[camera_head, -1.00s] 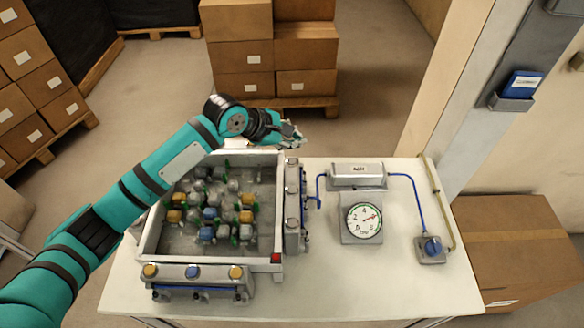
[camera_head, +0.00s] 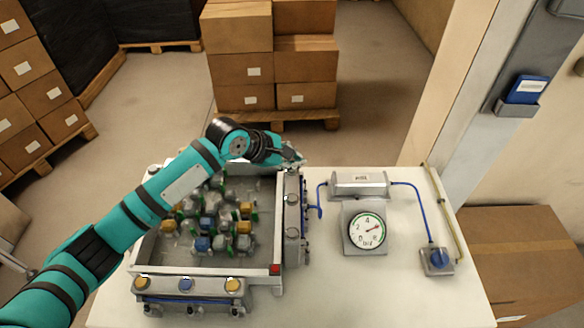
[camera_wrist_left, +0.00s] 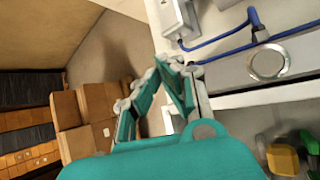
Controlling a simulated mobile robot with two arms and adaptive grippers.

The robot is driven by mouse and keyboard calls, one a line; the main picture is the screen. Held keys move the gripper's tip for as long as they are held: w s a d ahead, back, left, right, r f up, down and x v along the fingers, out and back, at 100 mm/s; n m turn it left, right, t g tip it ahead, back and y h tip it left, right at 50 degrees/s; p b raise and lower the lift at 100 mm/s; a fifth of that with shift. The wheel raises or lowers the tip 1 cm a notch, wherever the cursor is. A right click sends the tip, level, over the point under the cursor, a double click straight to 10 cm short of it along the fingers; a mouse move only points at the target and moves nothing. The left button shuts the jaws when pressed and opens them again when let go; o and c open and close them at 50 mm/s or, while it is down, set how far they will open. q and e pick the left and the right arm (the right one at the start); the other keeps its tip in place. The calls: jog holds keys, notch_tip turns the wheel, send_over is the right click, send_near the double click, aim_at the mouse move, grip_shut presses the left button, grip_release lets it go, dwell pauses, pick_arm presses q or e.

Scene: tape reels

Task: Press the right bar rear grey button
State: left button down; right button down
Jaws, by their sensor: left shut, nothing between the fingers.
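The right bar (camera_head: 293,215) is a grey metal strip along the right wall of the tray, with round grey buttons on its top. Its rear end lies just below my left gripper (camera_head: 295,160) in the head view; the rear button there is hard to make out. My left gripper is shut and empty, its tips above the bar's rear end, apparently not touching it. In the left wrist view the bar (camera_wrist_left: 228,74) runs at upper right with one round grey button (camera_wrist_left: 268,63), to the right of the shut fingers (camera_wrist_left: 172,70). My right gripper is not visible.
The tray (camera_head: 150,266) holds several coloured blocks. A front bar (camera_head: 207,283) carries yellow and blue buttons. A gauge (camera_head: 367,230), a metal box (camera_head: 359,184) and blue tubes stand to the right. The white table (camera_head: 400,290) is clear at front right.

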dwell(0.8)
pick_arm(q)
jog(key=shift+f+p, duration=0.25)
jog(key=shift+p, duration=0.2)
jog(key=shift+f, duration=0.15)
jog(key=shift+f, duration=0.45)
dwell(0.7)
jog(key=shift+r+p, duration=0.85)
jog(key=shift+p, duration=0.6)
